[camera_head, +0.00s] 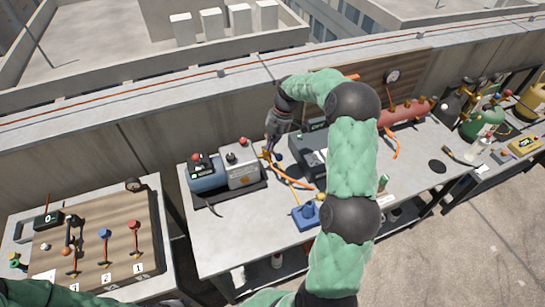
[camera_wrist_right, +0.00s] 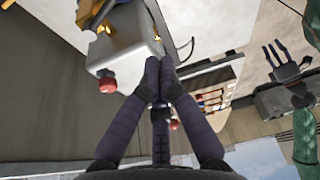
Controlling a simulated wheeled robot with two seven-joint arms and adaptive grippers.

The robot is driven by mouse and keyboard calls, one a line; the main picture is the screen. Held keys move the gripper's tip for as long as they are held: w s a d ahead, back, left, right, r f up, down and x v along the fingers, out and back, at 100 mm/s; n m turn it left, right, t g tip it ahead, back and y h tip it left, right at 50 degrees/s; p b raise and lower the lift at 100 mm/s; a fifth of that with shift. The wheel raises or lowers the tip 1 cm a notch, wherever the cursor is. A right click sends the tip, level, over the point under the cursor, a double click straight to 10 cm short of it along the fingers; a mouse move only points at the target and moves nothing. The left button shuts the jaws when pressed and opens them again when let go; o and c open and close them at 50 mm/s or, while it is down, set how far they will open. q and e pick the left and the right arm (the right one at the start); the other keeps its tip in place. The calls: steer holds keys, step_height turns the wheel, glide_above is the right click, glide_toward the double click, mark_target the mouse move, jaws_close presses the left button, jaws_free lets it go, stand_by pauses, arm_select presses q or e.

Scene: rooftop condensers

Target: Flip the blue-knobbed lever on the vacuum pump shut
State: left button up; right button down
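The vacuum pump, with a blue motor and a pale grey box (camera_head: 240,165), stands on the left part of the middle table. Brass fittings (camera_head: 267,154) are at its right side, with a small dark blue knob (camera_head: 279,157) beside them. My right gripper (camera_head: 270,144) is just above these fittings. In the right wrist view its fingertips (camera_wrist_right: 161,64) are together with nothing seen between them, in front of the pump's pale box (camera_wrist_right: 130,40). The knob is not clear there. My left arm shows at the lower left; its gripper is not clear in the head view.
A red knob (camera_wrist_right: 107,84) sticks out from the pump box. A dark grey case (camera_head: 309,150) and a blue device (camera_head: 306,215) stand to the pump's right. A wooden board (camera_head: 125,215) with levers is on the left table. A parapet (camera_head: 150,125) runs behind.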

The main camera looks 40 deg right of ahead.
steer(key=shift+f, duration=0.1)
step_height(320, 180, down, 9)
steer(key=shift+d+r, duration=0.2)
steer(key=shift+d, duration=0.25)
stand_by(0.5)
